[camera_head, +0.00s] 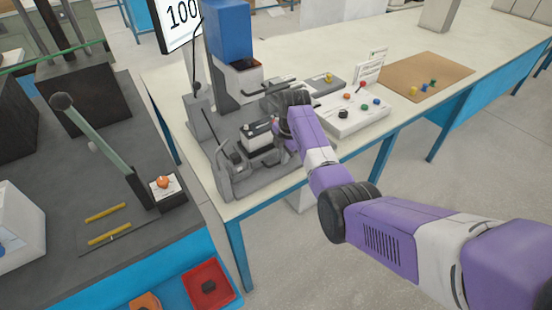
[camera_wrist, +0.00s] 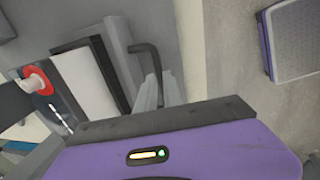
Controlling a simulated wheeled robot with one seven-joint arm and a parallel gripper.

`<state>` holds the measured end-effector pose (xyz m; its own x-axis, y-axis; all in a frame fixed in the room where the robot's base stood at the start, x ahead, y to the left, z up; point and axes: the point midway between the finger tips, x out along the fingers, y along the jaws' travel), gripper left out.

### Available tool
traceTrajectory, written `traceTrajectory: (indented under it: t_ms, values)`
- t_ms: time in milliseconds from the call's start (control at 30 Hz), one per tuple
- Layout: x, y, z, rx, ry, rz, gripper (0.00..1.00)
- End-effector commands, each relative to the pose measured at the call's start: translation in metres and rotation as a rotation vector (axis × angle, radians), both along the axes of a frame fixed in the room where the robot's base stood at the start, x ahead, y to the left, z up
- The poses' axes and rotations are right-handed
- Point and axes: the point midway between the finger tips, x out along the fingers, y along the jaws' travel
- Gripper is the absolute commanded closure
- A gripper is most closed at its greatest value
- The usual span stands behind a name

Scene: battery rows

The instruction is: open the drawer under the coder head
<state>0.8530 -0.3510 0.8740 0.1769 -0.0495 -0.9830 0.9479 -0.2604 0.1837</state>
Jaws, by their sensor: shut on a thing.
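The coder head (camera_head: 228,30), a blue block over a white part, stands on a grey frame on the cream bench. Below it and nearer, a black-and-white unit (camera_head: 258,140) sits in the grey fixture. I cannot tell if this is the drawer. My gripper (camera_head: 281,122) points down beside its right side, its fingers mostly hidden by the wrist. In the wrist view, my gripper (camera_wrist: 162,92) has its pale fingers closed around one end of a dark bent handle (camera_wrist: 147,47). The handle joins a grey slab (camera_wrist: 120,60) beside a white panel. How far the drawer stands out is unclear.
A tray with coloured knobs (camera_head: 352,115) and a brown board (camera_head: 428,77) lie to the right on the bench (camera_head: 400,50). A dark side table with a lever (camera_head: 105,140) stands at left, with a red bin (camera_head: 210,285) below. The floor at right is clear.

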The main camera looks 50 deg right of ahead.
Motion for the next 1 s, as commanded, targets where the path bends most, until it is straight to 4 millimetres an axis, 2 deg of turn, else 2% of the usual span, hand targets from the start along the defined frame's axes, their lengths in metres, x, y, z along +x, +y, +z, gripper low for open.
traceTrajectory:
  t_ms: [433,800,833,933,1000]
  values:
    - [-0.031,0.007,0.002,0.0,0.004,-0.001,1.0]
    - [-0.033,0.008,0.001,-0.001,0.001,0.0,1.0]
    - [-0.033,0.008,0.001,-0.001,0.001,0.0,0.87]
    - [-0.032,0.008,0.001,-0.001,0.001,0.0,0.68]
    - [-0.032,0.008,0.001,0.0,0.0,0.0,0.67]
